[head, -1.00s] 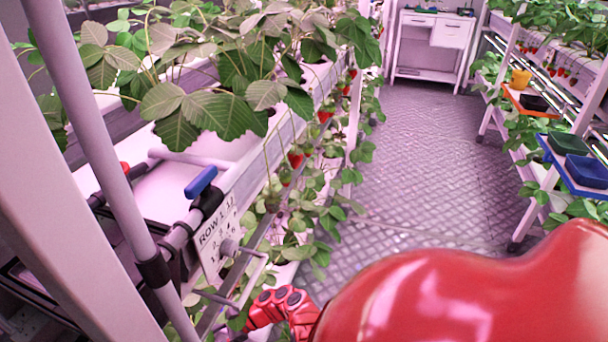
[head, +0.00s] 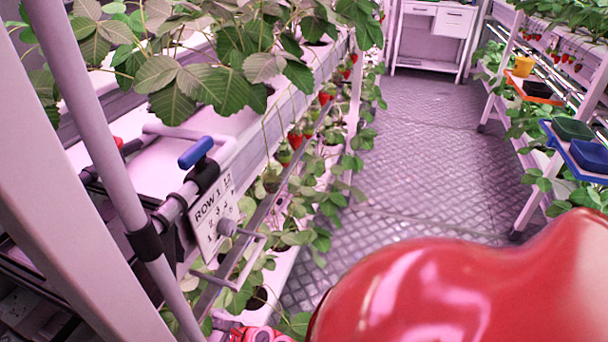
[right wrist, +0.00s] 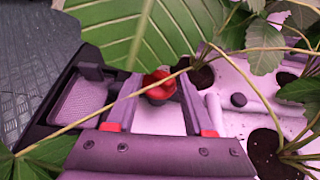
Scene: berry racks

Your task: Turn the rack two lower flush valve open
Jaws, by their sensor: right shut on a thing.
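In the right wrist view, a small red valve handle (right wrist: 157,84) on a dark stem sits between the two fingers of my right gripper (right wrist: 158,92). The fingers are shut on it, one on each side. A large leaf hangs over the far side and a thin stem crosses in front. The head view shows a blue valve handle (head: 196,152) on a dark pipe fitting beside the ROW sign (head: 213,217), and a red knob (head: 118,142) partly behind a post. I cannot tell whether that knob is the gripped one.
The strawberry rack (head: 255,130) runs along the left with hanging plants and berries. A slanted post (head: 105,150) stands close in front. The aisle floor (head: 420,150) is clear. Another rack with trays (head: 588,180) stands at the right, and a white cabinet (head: 432,42) at the back.

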